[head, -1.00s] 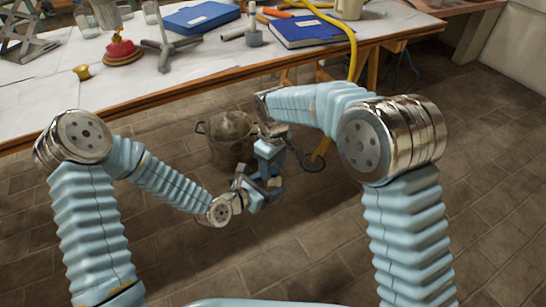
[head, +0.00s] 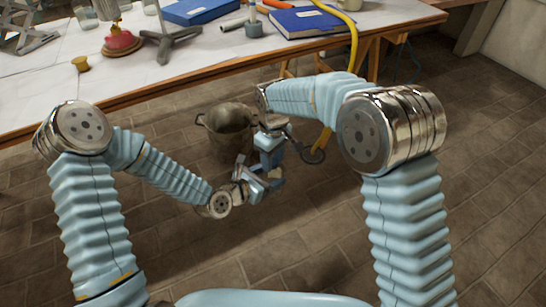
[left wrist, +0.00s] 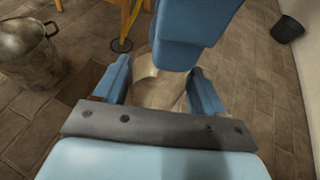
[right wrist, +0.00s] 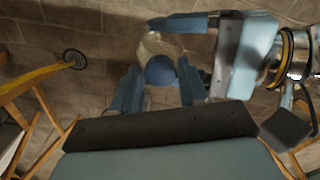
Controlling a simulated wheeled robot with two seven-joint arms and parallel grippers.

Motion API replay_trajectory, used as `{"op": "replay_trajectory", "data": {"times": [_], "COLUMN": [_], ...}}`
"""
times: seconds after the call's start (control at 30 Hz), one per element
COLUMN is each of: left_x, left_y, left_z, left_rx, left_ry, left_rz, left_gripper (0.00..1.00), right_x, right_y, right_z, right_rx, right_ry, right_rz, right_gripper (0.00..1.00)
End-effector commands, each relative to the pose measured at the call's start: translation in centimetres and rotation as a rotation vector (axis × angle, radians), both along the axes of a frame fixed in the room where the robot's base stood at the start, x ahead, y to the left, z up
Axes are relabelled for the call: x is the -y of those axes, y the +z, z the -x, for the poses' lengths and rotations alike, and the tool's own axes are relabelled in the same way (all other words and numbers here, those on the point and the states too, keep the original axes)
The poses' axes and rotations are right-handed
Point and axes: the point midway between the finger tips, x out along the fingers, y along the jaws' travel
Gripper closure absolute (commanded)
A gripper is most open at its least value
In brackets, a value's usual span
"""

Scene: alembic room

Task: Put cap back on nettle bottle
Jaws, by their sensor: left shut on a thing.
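My left gripper (left wrist: 160,88) is shut on a pale beige, see-through bottle (left wrist: 146,88), which also shows in the right wrist view (right wrist: 154,44). A round blue cap (right wrist: 160,71) lies between the fingers of my right gripper (right wrist: 160,86), over the end of the bottle. The right fingers stand apart on either side of the cap, and I cannot tell whether the cap sits fully on the bottle. In the head view, my left gripper (head: 256,188) and right gripper (head: 270,163) meet in front of the table, and they largely hide the bottle.
A metal pot (head: 230,120) stands on the tiled floor beyond the grippers. A dark bin (left wrist: 287,28) stands on the floor. The grippers are clear of the table.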

Motion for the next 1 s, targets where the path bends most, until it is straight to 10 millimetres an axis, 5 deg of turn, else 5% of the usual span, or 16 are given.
{"op": "replay_trajectory", "data": {"times": [0.1, 0.47, 1.0], "left_x": [0.0, 0.0, 0.0], "left_y": [0.0, 0.0, 0.0], "left_z": [0.0, 0.0, 0.0], "left_rx": [0.001, 0.001, 0.001], "left_ry": [0.000, 0.000, 0.000], "left_rz": [0.001, 0.001, 0.001], "left_gripper": [1.00, 1.00, 1.00], "right_x": [0.0, 0.0, 0.0], "right_y": [0.0, 0.5, 10.3], "right_z": [0.0, 0.0, -0.1], "right_rx": [0.000, 0.001, 0.002], "right_ry": [0.000, 0.000, 0.000], "right_rz": [0.000, -0.001, -0.002], "right_gripper": [0.38, 0.37, 0.37]}}
